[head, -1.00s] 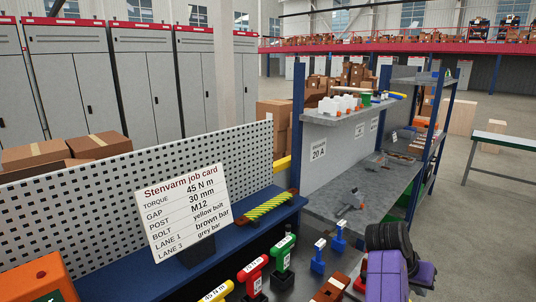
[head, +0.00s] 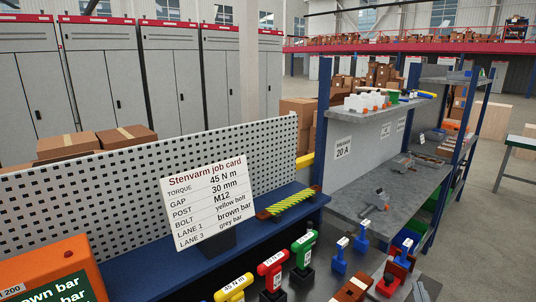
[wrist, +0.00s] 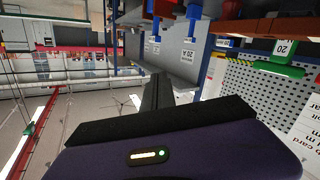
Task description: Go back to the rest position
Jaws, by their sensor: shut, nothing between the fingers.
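My gripper (wrist: 158,92) shows in the wrist view as dark fingers pressed together above its purple body, with nothing between them. In the head view the gripper is not visible. The bench there holds a job card (head: 208,203) and yellow, red and green T-handled tools (head: 271,268), all standing upright. None of these is touching the gripper in the wrist view.
A perforated panel (head: 120,187) stands behind the blue bench ledge (head: 140,268). An orange box (head: 60,270) fills the lower left corner. Blue posts (head: 340,262) and a red-and-blue fixture (head: 398,268) stand at the right. A grey shelf rack (head: 375,200) stands beyond. Open floor lies at the far right.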

